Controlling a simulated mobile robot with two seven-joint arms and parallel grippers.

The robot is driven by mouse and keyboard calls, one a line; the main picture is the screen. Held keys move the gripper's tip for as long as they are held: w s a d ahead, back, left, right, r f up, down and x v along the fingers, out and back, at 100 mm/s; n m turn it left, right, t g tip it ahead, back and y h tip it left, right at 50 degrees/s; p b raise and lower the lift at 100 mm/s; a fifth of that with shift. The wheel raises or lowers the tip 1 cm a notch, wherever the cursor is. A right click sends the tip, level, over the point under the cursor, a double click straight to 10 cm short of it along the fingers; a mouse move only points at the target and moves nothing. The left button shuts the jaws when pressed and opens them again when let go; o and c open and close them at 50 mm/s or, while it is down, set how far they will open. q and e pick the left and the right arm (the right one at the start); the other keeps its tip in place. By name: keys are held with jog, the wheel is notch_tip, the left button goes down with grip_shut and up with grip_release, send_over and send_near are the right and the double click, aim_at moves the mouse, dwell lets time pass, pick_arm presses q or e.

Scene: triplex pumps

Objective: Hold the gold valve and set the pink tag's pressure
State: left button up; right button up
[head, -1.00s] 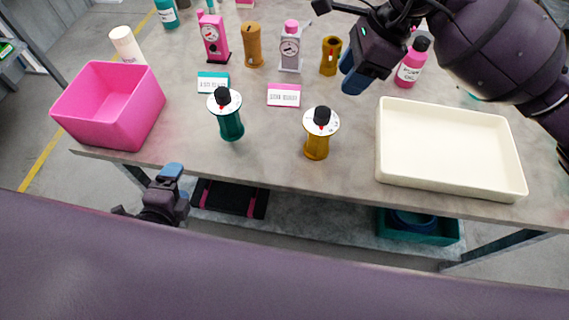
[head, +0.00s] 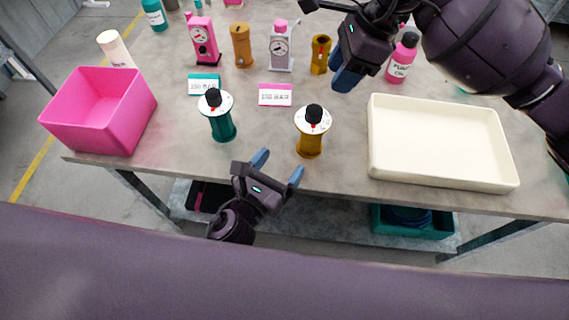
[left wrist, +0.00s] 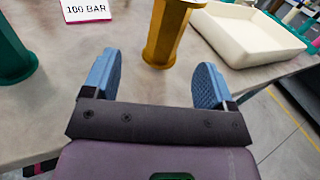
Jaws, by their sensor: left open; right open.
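The gold valve (head: 310,142) stands upright near the table's front edge, with a white dial and black knob on top. In the left wrist view the gold valve's body (left wrist: 166,35) stands just beyond and between my left fingertips, apart from them. The pink tag (head: 275,95) lies behind the valves; its print is too small to be sure of in the head view, and a tag reading 100 BAR (left wrist: 86,9) shows in the left wrist view. My left gripper (head: 279,168) is open and empty at the table's front edge. My right gripper (head: 342,82) hangs over the table behind the gold valve, open.
A green valve (head: 219,125) stands left of the gold one, by a teal tag (head: 204,84). A pink bin (head: 100,110) is at left, a cream tray (head: 440,178) at right. Pink (head: 204,42) and grey (head: 281,48) gauge units and bottles stand behind.

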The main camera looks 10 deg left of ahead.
aim_at(306, 140)
pick_arm(q)
jog(key=shift+w+d+r+m, duration=0.15)
jog(key=shift+d+m, duration=0.25)
jog(key=shift+d, duration=0.3)
jog(key=x, duration=1)
jog(key=shift+w+d, duration=0.15)
jog(key=shift+w, duration=0.05)
